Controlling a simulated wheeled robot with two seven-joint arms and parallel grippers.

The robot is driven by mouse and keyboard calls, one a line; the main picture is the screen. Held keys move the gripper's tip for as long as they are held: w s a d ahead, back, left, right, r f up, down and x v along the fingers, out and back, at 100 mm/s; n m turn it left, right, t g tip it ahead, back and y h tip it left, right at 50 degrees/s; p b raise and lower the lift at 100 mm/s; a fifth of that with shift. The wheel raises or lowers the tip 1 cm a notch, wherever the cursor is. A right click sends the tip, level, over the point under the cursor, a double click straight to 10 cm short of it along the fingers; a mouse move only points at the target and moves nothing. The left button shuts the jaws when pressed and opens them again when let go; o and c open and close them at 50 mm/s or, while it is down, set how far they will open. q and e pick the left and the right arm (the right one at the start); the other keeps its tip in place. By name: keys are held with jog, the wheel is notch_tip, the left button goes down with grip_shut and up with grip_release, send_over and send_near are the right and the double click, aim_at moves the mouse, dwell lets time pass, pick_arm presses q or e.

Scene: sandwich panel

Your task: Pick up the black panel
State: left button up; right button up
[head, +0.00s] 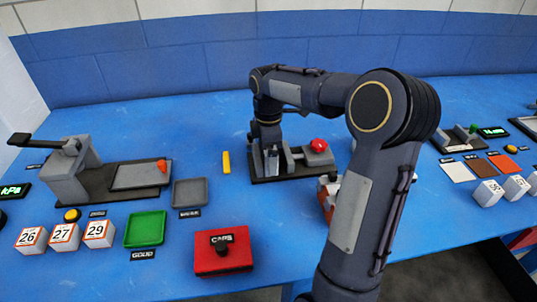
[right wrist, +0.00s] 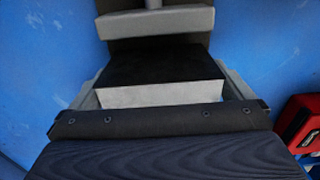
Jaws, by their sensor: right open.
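My right arm reaches across the table, and its gripper (head: 270,160) is low over the middle fixture (head: 292,172). In the right wrist view the jaws (right wrist: 162,88) are open, one grey finger on each side. Between them is a block with a black top (right wrist: 155,64) and a pale grey side, which looks like the black panel. Whether the fingers touch it cannot be told. In the head view the gripper and arm hide the panel. My left gripper is not in view.
The fixture has a red knob (head: 318,145). A red box labelled CAPS (head: 223,251), a green tray (head: 146,229) and a grey tray (head: 190,192) stand at front left. A lever press (head: 82,165) is at far left.

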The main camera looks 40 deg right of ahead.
jog(key=c, duration=0.7)
jog(key=shift+r, duration=0.1)
